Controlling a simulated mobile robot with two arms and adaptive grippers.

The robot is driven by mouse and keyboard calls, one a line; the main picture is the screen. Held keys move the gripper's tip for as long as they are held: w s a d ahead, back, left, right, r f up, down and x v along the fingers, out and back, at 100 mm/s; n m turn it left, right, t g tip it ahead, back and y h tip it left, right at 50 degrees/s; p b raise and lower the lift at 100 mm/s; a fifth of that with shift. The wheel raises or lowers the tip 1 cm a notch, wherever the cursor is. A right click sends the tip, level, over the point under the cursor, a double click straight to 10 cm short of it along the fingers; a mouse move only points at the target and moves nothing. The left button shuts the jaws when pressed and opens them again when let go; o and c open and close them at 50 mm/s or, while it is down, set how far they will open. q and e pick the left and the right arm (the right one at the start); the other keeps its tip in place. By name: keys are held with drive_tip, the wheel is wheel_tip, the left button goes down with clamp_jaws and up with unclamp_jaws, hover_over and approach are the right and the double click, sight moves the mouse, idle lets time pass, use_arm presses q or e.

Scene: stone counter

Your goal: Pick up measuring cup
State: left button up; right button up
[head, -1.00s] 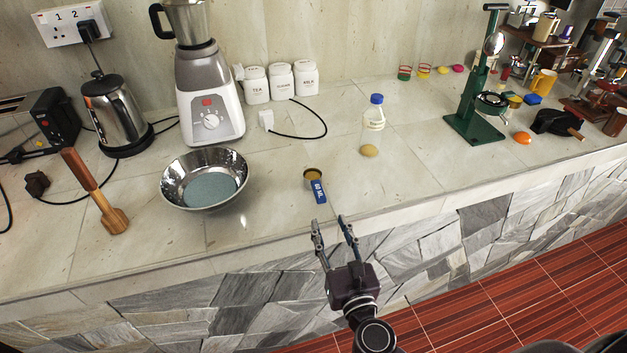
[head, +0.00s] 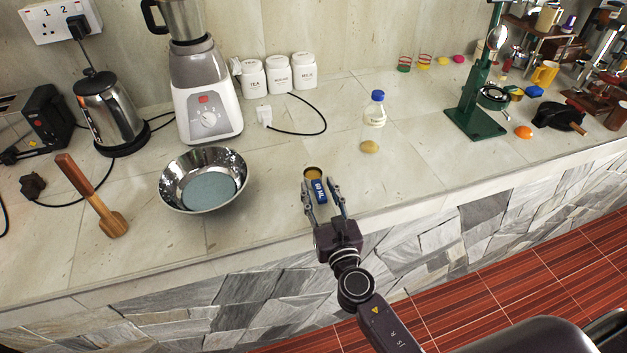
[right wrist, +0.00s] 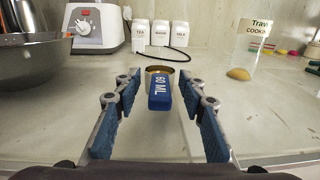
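The measuring cup (head: 313,173) lies on the stone counter, with a small tan-brown bowl and a blue handle marked 60 ML. In the right wrist view its blue handle (right wrist: 161,93) points toward the camera, with the cup's bowl behind it. My right gripper (head: 322,186) is open, with one finger on each side of the blue handle. In the right wrist view, clear gaps show between the handle and both fingers (right wrist: 161,88). My left gripper is not in view.
A steel bowl (head: 204,153) stands left of the cup, close to the right gripper's left side. A bottle (head: 374,112) stands to the right, behind a small yellowish item (head: 369,147). White canisters (head: 278,75) and a blender (head: 208,120) stand farther back.

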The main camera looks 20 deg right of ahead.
drive_tip(key=shift+w, duration=0.35)
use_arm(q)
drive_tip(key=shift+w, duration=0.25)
use_arm(e)
drive_tip(key=shift+c, duration=0.4)
clamp_jaws()
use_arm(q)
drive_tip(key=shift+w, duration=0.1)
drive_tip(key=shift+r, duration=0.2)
use_arm(e)
drive_tip(key=shift+r, duration=0.2)
wheel_tip(320, 180, up, 15)
drive_tip(key=p, duration=1.1)
use_arm(q)
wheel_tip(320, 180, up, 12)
drive_tip(key=p, duration=0.1)
use_arm(e)
wheel_tip(320, 180, up, 4)
drive_tip(key=r, duration=0.1)
hover_over(319, 188)
drive_tip(key=shift+f, duration=0.25)
